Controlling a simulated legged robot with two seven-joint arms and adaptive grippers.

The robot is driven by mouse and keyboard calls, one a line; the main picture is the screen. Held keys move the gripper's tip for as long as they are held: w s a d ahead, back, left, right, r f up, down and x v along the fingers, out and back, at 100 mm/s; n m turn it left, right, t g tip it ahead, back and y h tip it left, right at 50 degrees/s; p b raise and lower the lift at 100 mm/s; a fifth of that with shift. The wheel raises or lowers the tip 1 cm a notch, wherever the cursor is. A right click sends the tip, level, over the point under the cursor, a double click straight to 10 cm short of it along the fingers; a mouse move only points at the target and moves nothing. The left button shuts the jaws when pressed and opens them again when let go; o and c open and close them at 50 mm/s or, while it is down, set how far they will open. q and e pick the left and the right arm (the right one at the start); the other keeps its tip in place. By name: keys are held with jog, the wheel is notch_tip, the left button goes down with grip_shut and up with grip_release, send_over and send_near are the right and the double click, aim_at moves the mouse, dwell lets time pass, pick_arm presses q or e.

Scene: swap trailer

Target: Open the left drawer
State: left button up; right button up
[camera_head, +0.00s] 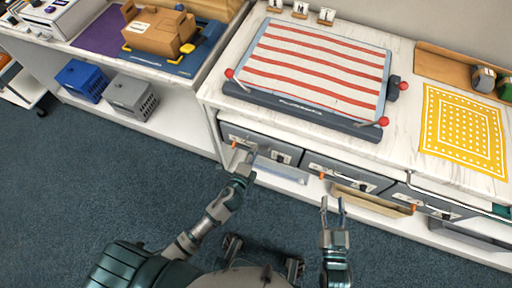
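The left drawer (262,144) is a grey front with a pale label, at the left end of a row under the white counter. It looks shut, flush with its neighbours. My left gripper (244,160) is just in front of the left drawer's lower front; I cannot tell whether it touches. Its fingers are small and overlap, so their opening is unclear. My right gripper (332,203) points up toward the counter, with two fingers apart and nothing between them. It is in front of the middle drawer (340,173), apart from it.
A right drawer (425,201) continues the row. A wooden tray (370,200) and a bluish tray (284,172) sit below the drawers. A red-and-white striped board (320,65) lies on the counter. Blue carpet (140,190) is clear at left.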

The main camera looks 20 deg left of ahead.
pick_arm(q)
jog(key=x, duration=0.2)
jog(key=shift+w+d, duration=0.2)
jog(key=shift+w, duration=0.05)
pick_arm(e)
jog(key=shift+d+r+t, duration=0.2)
jog(key=shift+r+t, duration=0.3)
jog(key=shift+r, duration=0.1)
pick_arm(q)
jog(key=shift+a, duration=0.1)
jog(key=c, duration=0.7)
pick_arm(e)
jog(key=shift+a, duration=0.15)
pick_arm(q)
jog(key=shift+s+f, duration=0.1)
jog(key=shift+s, duration=0.1)
